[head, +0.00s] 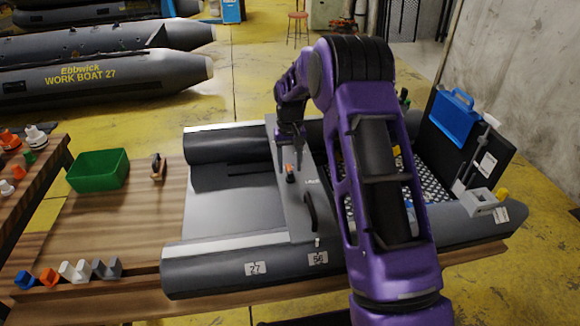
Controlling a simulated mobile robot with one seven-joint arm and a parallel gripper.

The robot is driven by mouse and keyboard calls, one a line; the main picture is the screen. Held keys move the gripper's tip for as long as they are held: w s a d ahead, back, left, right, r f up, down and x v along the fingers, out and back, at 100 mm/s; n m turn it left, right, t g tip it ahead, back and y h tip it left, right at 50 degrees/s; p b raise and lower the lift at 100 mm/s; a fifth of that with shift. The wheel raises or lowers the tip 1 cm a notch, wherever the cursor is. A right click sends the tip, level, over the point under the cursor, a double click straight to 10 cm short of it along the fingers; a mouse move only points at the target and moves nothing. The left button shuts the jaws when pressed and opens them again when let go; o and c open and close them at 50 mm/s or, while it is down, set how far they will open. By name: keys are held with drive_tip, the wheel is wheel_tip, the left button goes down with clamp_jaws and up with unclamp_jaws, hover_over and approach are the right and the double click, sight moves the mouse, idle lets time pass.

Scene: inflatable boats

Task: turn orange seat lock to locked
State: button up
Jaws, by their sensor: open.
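The orange seat lock (290,172) is a small knob with a dark base on the grey seat (293,215) that spans the grey inflatable boat (205,278). My gripper (293,160) is open, pointing down just above and behind the lock. I cannot tell from this view whether its fingers touch the knob. The knob's turned position is too small to read, and the lettering beside it is not legible. A black curved handle (311,212) is on the seat in front of the lock.
A green bin (98,170) and a small wooden-based item (157,168) stand on the bench at left. Coloured holders (75,271) line its front edge. My purple arm covers the boat's middle right.

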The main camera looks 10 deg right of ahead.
sight(290, 170)
wheel_tip(290, 170, up, 16)
drive_tip(key=p, duration=0.1)
drive_tip(key=shift+r+p, duration=0.2)
drive_tip(key=shift+p, duration=0.1)
